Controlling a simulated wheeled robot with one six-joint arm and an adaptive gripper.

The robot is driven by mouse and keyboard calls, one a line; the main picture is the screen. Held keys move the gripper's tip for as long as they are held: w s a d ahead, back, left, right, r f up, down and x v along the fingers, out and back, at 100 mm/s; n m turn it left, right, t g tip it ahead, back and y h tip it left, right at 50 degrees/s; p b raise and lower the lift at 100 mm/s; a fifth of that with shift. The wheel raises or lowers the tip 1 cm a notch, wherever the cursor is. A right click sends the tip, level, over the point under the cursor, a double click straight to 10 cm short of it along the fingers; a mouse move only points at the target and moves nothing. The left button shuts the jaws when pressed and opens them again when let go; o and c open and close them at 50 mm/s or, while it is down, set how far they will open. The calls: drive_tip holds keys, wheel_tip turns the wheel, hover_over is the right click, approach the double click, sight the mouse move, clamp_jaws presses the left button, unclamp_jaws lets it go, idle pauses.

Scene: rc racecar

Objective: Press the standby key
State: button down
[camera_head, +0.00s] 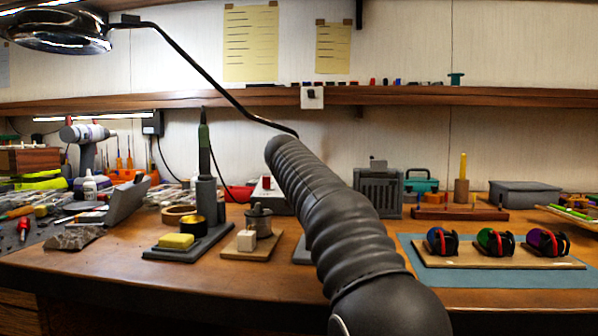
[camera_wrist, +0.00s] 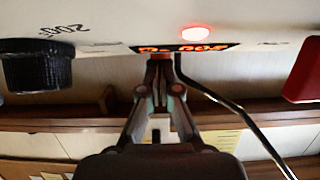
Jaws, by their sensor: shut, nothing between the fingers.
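The wrist view shows a pale instrument panel (camera_wrist: 110,22) upside down, with a black knob (camera_wrist: 36,68), an orange-lit display (camera_wrist: 188,49), a round red-lit spot (camera_wrist: 195,33) and a red block-like part (camera_wrist: 303,72) at the right edge. No label marks which is the standby key. My gripper (camera_wrist: 160,66) is shut and empty, its fingertips just by the display's lower edge in the picture; I cannot tell whether they touch. In the head view a pale box with a red part (camera_head: 266,183) shows partly behind a dark ribbed form; my gripper does not show there.
A soldering iron stand (camera_head: 206,190), a small pot on a wooden board (camera_head: 258,215) and a grey vented box (camera_head: 379,190) stand nearby. A thin dark lamp rod (camera_head: 205,78) arches above the bench.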

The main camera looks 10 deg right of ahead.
drive_tip(key=shift+w+f, duration=0.1)
drive_tip(key=shift+f, duration=0.7)
drive_tip(key=shift+r, duration=0.1)
drive_tip(key=r+p, duration=0.4)
drive_tip(key=r, duration=0.1)
drive_tip(key=shift+s+r, duration=0.2)
drive_tip(key=shift+r, duration=0.1)
drive_tip(key=b+v, duration=0.3)
drive_tip(key=v, duration=0.7)
drive_tip(key=shift+f, duration=0.1)
